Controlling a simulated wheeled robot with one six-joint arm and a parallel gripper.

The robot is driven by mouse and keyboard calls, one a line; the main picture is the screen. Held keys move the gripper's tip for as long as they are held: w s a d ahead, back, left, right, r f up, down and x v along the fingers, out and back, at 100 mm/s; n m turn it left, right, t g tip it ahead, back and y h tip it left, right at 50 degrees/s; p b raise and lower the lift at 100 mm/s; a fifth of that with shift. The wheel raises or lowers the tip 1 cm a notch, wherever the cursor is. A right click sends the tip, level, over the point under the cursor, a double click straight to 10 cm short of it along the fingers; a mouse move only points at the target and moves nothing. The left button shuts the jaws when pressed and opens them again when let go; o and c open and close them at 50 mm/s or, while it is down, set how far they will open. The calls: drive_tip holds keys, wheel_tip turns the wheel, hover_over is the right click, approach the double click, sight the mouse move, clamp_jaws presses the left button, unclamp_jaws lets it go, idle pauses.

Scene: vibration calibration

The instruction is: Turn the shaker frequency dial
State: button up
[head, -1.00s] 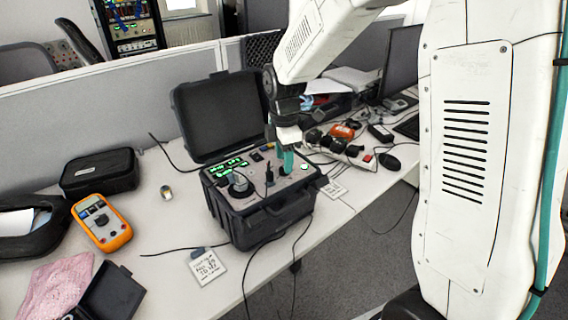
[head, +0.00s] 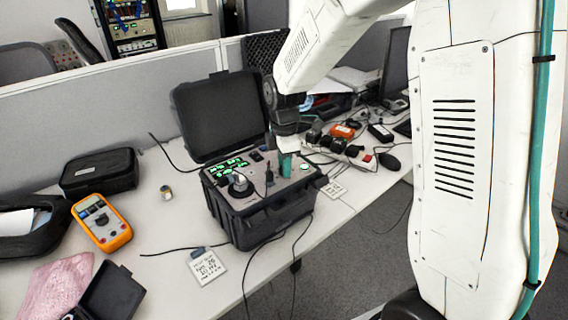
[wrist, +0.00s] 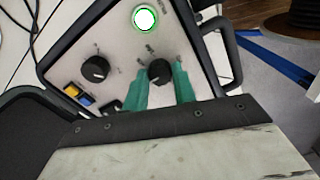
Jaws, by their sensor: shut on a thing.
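The shaker unit (head: 262,212) is an open black case with a grey panel on the table. Its panel has green lit displays (head: 228,167) at the back. In the wrist view my gripper's teal fingers (wrist: 160,84) sit on both sides of a black dial (wrist: 159,71), shut on it. A second black dial (wrist: 95,69) is to its left, and a lit green-ringed white button (wrist: 144,18) is above. In the head view my gripper (head: 285,163) reaches down onto the right part of the panel, and its fingers hide the gripped dial.
The case's open lid (head: 220,115) stands behind the panel. An orange multimeter (head: 101,222) and a black pouch (head: 99,172) lie to the left. Cables and a power strip (head: 350,152) crowd the right.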

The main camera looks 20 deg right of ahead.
drive_tip(key=m, duration=1.9)
drive_tip(key=shift+w+m, duration=0.1)
drive_tip(key=shift+m, duration=0.3)
drive_tip(key=shift+r, duration=0.1)
idle(0.4)
drive_tip(key=o, duration=1)
